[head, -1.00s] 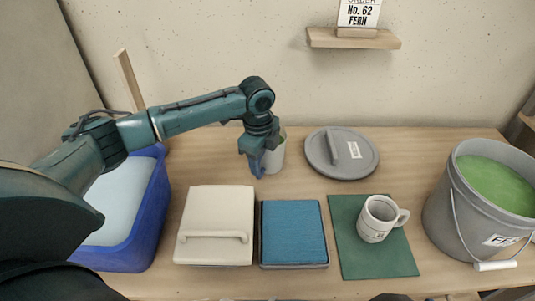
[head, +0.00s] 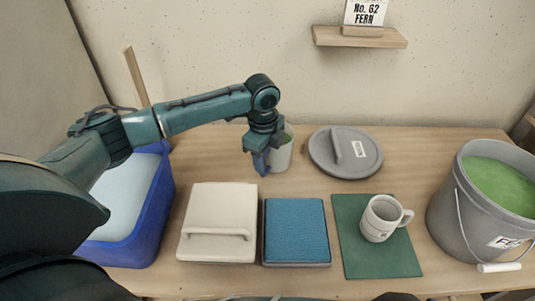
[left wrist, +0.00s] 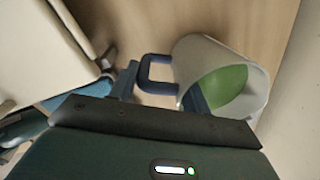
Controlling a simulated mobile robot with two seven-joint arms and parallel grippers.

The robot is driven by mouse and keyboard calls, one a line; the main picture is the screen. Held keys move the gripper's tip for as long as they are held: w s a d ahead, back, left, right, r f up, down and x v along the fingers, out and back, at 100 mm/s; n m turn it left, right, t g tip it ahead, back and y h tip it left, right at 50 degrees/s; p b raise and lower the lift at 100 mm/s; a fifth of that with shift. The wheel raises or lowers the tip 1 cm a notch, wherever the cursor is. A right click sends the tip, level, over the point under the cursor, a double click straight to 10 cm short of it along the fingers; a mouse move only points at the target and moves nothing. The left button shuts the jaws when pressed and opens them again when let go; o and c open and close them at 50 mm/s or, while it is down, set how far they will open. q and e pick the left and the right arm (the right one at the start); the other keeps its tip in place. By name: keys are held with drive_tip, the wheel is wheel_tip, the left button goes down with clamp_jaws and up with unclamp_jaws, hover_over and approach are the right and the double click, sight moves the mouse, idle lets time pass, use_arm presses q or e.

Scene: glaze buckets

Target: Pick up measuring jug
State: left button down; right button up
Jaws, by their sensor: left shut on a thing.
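The measuring jug (head: 283,157) is a pale grey vessel with green inside, at the back middle of the table, partly hidden by my left gripper (head: 262,160). In the left wrist view the jug (left wrist: 222,75) appears tilted, its open mouth and green inside towards the camera. Its dark blue handle (left wrist: 155,60) lies between the fingers of the left gripper (left wrist: 160,92). The left gripper is shut on the jug at the handle. I cannot tell whether the jug's base touches the table. My right gripper is not in view.
A grey lid (head: 345,153) lies right of the jug. In front are a cream lidded box (head: 219,210), a blue pad (head: 296,228) and a mug (head: 378,220) on a green mat (head: 355,262). A grey bucket (head: 450,215) stands right, a blue tub (head: 150,215) left.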

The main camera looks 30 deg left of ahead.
use_arm(q)
drive_tip(key=shift+w+r, duration=0.1)
drive_tip(key=shift+r, duration=0.15)
drive_tip(key=shift+r+p, duration=0.9)
drive_tip(key=shift+r, duration=3.9)
drive_tip(key=shift+r, duration=0.15)
